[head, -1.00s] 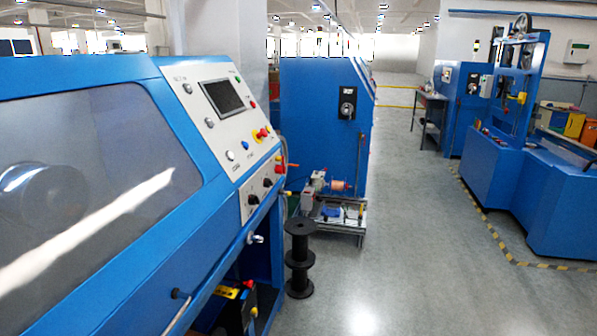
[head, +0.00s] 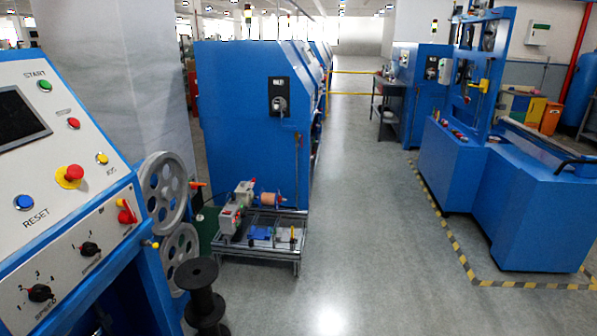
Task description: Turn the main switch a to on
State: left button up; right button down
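Two switches could be the main switch a, and I cannot tell which is meant. One is a black rotary switch (head: 280,104) with a pale centre, on the end face of the blue cabinet (head: 235,140) ahead. The other is a red-handled switch (head: 127,212) at the right end of the near machine's lower panel (head: 75,258). The small markings and the set position of both are too small to read. Neither gripper is in view.
The near panel also has a red emergency button (head: 69,177), a blue reset button (head: 24,203) and black knobs (head: 39,292). Handwheels (head: 163,195), a black spool (head: 203,298) and a low metal cart (head: 262,245) stand before the cabinet. The grey floor (head: 345,220) to the right is open.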

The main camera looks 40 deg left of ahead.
aim_at(128, 216)
jog(key=u, duration=0.05)
jog(key=i, duration=1.65)
jog(key=u, duration=0.55)
jog(key=i, duration=1)
jog(key=u, duration=1.85)
jog(key=i, duration=1)
jog(key=u, duration=0.85)
